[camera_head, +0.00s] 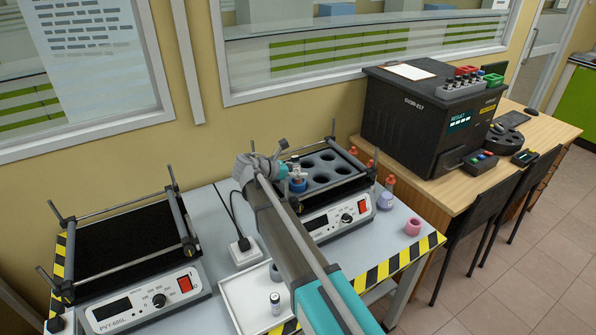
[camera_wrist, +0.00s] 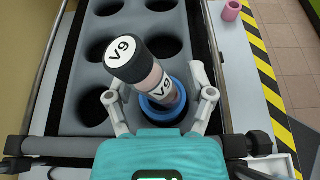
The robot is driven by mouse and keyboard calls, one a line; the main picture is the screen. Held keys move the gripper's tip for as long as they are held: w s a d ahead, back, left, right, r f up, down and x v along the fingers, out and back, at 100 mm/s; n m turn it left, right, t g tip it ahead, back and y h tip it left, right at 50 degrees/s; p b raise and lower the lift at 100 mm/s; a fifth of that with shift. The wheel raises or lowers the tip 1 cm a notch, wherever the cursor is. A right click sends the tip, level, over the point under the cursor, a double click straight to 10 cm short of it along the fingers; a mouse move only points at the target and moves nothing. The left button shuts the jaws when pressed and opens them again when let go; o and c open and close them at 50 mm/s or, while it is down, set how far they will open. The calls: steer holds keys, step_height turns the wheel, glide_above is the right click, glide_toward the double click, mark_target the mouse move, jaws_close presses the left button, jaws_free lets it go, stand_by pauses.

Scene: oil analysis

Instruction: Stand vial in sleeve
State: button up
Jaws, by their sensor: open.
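The vial (camera_wrist: 150,75), marked V9, has a black cap with a white V9 label and a pinkish body. In the wrist view its lower end is inside the blue sleeve (camera_wrist: 175,119), and it leans toward the upper left; how much is real tilt I cannot tell. The blue sleeve (camera_head: 298,186) sits at a hole of the dark rack on the right shaker (camera_head: 335,213). My gripper (camera_wrist: 157,90) is open, one finger on each side of the sleeve and lower vial. In the head view my gripper (camera_head: 275,170) is beside the sleeve. The vial's bottom is hidden.
Several empty holes surround the sleeve, with clamp bars along the rack edges. A white tray (camera_head: 240,295) holds a small vial (camera_head: 275,303). Another shaker (camera_head: 130,260) is left.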

steer(key=shift+r, duration=0.1)
steer(key=p+v, duration=0.4)
steer(key=v, duration=0.8)
steer(key=shift+p, duration=0.3)
stand_by(2.1)
steer(key=shift+s+d, duration=0.1)
steer(key=shift+s, duration=0.1)
